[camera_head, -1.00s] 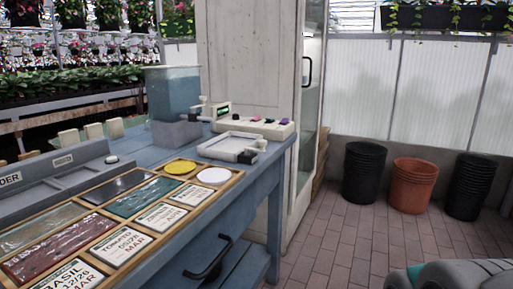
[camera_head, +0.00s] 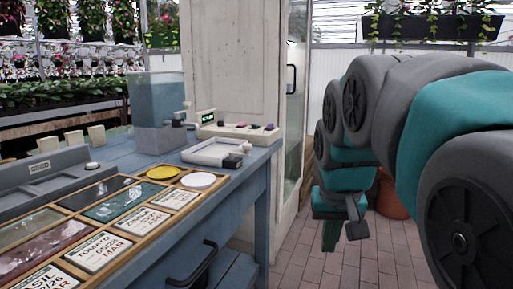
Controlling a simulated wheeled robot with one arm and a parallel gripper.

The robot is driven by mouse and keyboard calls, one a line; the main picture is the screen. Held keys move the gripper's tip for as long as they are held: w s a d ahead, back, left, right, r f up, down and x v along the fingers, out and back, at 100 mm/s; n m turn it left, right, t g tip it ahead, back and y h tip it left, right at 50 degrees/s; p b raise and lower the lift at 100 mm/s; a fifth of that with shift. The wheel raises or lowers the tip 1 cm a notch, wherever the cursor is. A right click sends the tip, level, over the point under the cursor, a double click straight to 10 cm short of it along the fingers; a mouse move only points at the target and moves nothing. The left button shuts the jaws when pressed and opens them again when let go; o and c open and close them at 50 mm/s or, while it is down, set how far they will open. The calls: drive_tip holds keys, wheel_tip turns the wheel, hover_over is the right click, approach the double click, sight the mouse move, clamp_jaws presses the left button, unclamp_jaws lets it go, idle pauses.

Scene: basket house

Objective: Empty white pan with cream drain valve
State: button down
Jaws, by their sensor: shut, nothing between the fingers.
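The white pan (camera_head: 207,157) is a shallow rectangular tray on the blue bench, near its right end. A small valve with a dark part and a cream part (camera_head: 246,147) sits at the pan's right corner. Whether the pan holds water I cannot tell. My gripper (camera_head: 344,239) hangs right of the bench, over the brick floor, pointing down. It is shut, empty and well apart from the pan and valve.
A clear water tank (camera_head: 156,97) stands behind the pan, beside a cream panel with coloured knobs (camera_head: 237,131). A wooden frame of seed packets (camera_head: 92,258) lies at the front left. A white cabinet (camera_head: 232,60) stands behind the bench. Plant pots (camera_head: 393,198) are partly hidden by my arm.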

drive_tip(key=w+a+r+n+t+b, duration=0.1)
drive_tip(key=w+a+r, duration=0.4)
drive_tip(key=r, duration=0.5)
drive_tip(key=w+a+r+n+t+y+b, duration=0.1)
drive_tip(key=w+a+r+t, duration=0.3)
drive_tip(key=a+r, duration=0.5)
drive_tip(key=shift+w+a+r+t+y+b, duration=0.35)
drive_tip(key=shift+w+a+b, duration=0.2)
drive_tip(key=shift+w, duration=0.6)
drive_tip(key=shift+w, duration=0.1)
approach(247, 151)
wheel_tip(247, 151, down, 3)
drive_tip(key=w, duration=0.1)
drive_tip(key=shift+w+a+f+b, duration=0.15)
drive_tip(key=shift+w+b, duration=0.05)
drive_tip(key=shift+w, duration=0.5)
drive_tip(key=shift+w+a+f+b, duration=0.1)
drive_tip(key=shift+w+b, duration=0.1)
drive_tip(key=shift+w, duration=0.45)
